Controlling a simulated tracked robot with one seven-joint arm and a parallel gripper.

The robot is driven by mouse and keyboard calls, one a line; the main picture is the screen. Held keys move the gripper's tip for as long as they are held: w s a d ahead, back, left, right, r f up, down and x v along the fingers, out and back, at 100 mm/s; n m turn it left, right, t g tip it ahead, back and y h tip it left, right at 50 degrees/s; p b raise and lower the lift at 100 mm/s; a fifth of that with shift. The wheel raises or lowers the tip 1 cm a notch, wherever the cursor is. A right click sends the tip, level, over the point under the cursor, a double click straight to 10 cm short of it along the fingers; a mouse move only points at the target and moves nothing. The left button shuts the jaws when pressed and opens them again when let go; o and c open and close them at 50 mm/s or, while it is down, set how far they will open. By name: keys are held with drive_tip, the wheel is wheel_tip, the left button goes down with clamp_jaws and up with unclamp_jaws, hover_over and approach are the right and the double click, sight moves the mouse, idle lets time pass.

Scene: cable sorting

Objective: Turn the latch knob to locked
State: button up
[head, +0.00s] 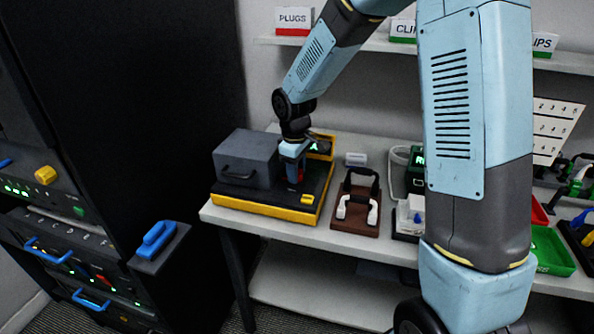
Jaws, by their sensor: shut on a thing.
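My gripper (294,178) points down over the black and yellow base (262,208) on the table, just right of the grey box (246,158) with its dark handle. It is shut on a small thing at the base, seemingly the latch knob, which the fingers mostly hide. A bit of red shows beside the fingers. Which way the knob is turned cannot be told. A small yellow unit with a lit green display (321,147) stands behind my gripper at the right.
A brown stand with black and white handles (357,205) is right of the base. Green (552,252) and red trays lie further right, partly behind my arm. A dark rack with a yellow knob (46,175) and blue handles stands at left. A shelf with labels (293,21) is above.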

drive_tip(key=shift+a+m, duration=0.15)
drive_tip(key=shift+m, duration=0.45)
drive_tip(key=o, duration=1)
drive_tip(key=r, duration=1.3)
drive_tip(key=shift+s+a+r, duration=0.2)
drive_tip(key=shift+s+r, duration=0.1)
